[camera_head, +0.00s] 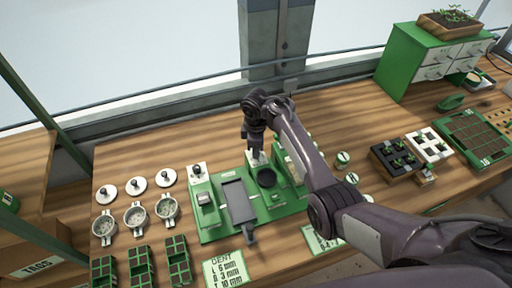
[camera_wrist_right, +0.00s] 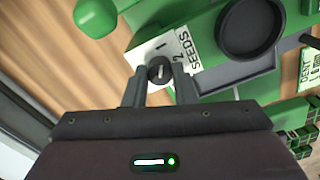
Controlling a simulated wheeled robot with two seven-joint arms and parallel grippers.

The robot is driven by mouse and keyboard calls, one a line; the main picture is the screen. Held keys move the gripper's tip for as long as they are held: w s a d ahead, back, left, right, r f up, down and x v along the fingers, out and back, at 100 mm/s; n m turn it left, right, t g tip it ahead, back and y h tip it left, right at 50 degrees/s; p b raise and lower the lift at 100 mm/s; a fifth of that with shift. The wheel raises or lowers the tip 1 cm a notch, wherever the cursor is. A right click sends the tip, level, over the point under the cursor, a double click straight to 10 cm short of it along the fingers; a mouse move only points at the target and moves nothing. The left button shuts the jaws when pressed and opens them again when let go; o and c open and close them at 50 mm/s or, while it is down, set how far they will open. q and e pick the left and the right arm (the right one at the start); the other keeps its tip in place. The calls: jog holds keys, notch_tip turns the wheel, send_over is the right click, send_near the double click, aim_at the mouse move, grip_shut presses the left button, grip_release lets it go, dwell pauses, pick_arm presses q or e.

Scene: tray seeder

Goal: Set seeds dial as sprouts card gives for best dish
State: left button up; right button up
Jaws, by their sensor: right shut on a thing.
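My right gripper (camera_head: 256,150) is shut on the dark round knob of the seeds dial (camera_wrist_right: 159,72). The dial's white plate (camera_wrist_right: 150,52) reads SEEDS, with a 1 and a 2 visible; the fingers hide other marks. The knob carries a light pointer line, but its exact setting is hard to tell. In the head view a card (camera_head: 318,240) lies partly behind my arm; its text cannot be read. Three round pale dishes (camera_head: 135,215) stand at left, with speckled contents too small to count. My left gripper is not in view.
The green seeder (camera_head: 212,222) has a grey slot and a dark round cup (camera_head: 266,178). A DENT card (camera_head: 225,268) lies in front. Lids (camera_head: 137,185) and green cell trays (camera_head: 140,262) are at left. A green drawer cabinet (camera_head: 400,62) stands at the back right.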

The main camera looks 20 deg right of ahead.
jog(key=shift+w+r+n, duration=0.1)
jog(key=shift+n, duration=0.3)
jog(key=o, duration=1)
jog(key=shift+a+r, duration=0.1)
jog(key=shift+r, duration=0.2)
notch_tip(320, 180, up, 7)
jog(key=shift+r+b, duration=0.1)
jog(key=shift+b, duration=0.5)
